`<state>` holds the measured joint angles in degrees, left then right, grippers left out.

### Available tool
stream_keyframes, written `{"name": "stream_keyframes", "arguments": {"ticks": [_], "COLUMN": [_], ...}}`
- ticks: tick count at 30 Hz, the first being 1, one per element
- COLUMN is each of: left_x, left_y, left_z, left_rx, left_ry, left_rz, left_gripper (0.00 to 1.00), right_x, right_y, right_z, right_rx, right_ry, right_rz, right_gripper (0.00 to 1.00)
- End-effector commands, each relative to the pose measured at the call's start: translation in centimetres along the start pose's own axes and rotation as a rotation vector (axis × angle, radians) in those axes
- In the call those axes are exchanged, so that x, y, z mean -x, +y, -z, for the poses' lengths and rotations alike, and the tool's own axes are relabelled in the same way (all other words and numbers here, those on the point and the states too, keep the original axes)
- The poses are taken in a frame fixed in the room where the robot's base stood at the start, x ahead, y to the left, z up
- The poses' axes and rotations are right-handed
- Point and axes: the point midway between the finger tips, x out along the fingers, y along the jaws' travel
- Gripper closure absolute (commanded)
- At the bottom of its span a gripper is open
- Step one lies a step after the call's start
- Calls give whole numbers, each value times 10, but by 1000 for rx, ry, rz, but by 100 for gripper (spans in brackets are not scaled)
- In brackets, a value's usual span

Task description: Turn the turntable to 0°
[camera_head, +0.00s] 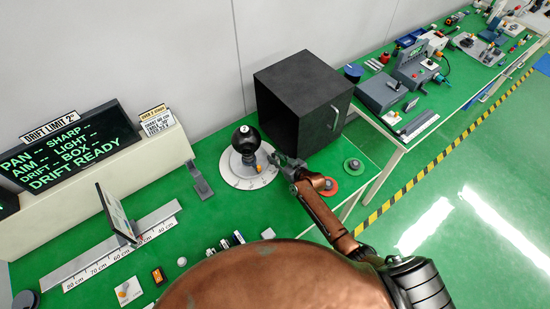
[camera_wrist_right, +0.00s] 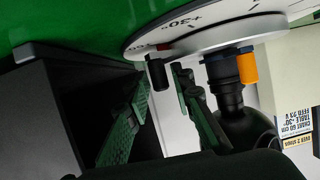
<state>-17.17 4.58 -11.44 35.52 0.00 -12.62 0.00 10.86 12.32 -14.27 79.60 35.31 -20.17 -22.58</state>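The turntable (camera_head: 240,178) is a white disc on the green bench. A black ball-shaped device (camera_head: 245,136) stands on it on a dark stem with an orange part. In the right wrist view the disc's rim (camera_wrist_right: 215,38) shows a scale with a "30°" mark, and a short black peg (camera_wrist_right: 158,73) stands out by the edge. My right gripper (camera_head: 281,162) is at the disc's right side. In the wrist view its green fingers (camera_wrist_right: 160,88) are apart, one on each side of the peg; I cannot tell if either touches it. My left gripper is out of view.
A black open box (camera_head: 305,95) stands close behind and right of the gripper. A red disc (camera_head: 326,187) and a green disc (camera_head: 354,166) lie to the right. A display (camera_head: 65,155) and a ruler (camera_head: 108,252) are at the left.

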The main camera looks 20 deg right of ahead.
Motion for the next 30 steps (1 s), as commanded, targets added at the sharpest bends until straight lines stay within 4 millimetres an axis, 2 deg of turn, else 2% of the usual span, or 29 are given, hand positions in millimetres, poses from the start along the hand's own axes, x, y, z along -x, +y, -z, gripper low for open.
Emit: {"name": "stream_keyframes", "arguments": {"ticks": [9, 25, 30], "left_x": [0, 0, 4], "left_y": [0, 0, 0], "left_z": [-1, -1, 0], "left_rx": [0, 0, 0], "left_ry": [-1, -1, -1], "left_rz": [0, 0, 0], "left_gripper": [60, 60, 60], "right_x": [0, 0, -1], "right_y": [0, -1, -8], "right_z": [0, 0, 1], "right_rx": [0, -1, -6], "right_ry": [0, 0, 0], "right_rz": [0, 0, -7], "right_gripper": [100, 100, 100]}}
